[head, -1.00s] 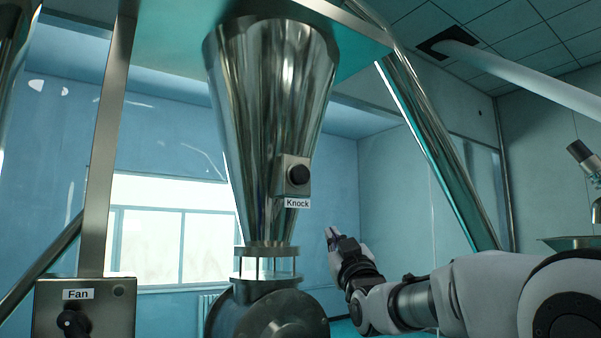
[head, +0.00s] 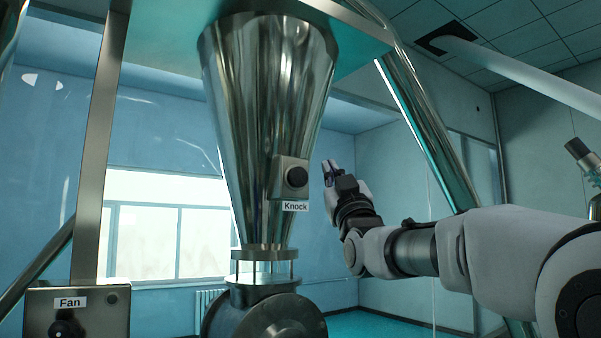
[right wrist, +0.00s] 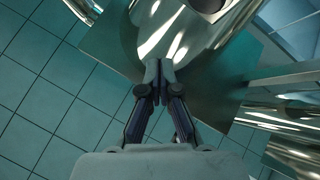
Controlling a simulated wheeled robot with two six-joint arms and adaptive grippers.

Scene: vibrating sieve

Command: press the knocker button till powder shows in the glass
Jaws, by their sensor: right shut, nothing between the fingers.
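The knocker button (head: 297,177) is a round black knob on a small metal box, with a "Knock" label (head: 296,206) under it. The box is on the front of the shiny steel hopper cone (head: 262,90). The sight glass (head: 264,267) is a short clear band under the cone; it looks see-through and pale, with no powder visible in it. My right gripper (head: 329,167) is shut and empty, to the right of the button at about its height, apart from it in the picture. In the right wrist view its closed fingertips (right wrist: 158,66) show against shiny metal. My left gripper is not in view.
A "Fan" control box (head: 78,312) with a dark knob stands at the lower left. A steel post (head: 100,150) rises behind it. A slanted shiny leg (head: 425,135) passes behind my right arm. A round metal housing (head: 265,315) sits below the glass.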

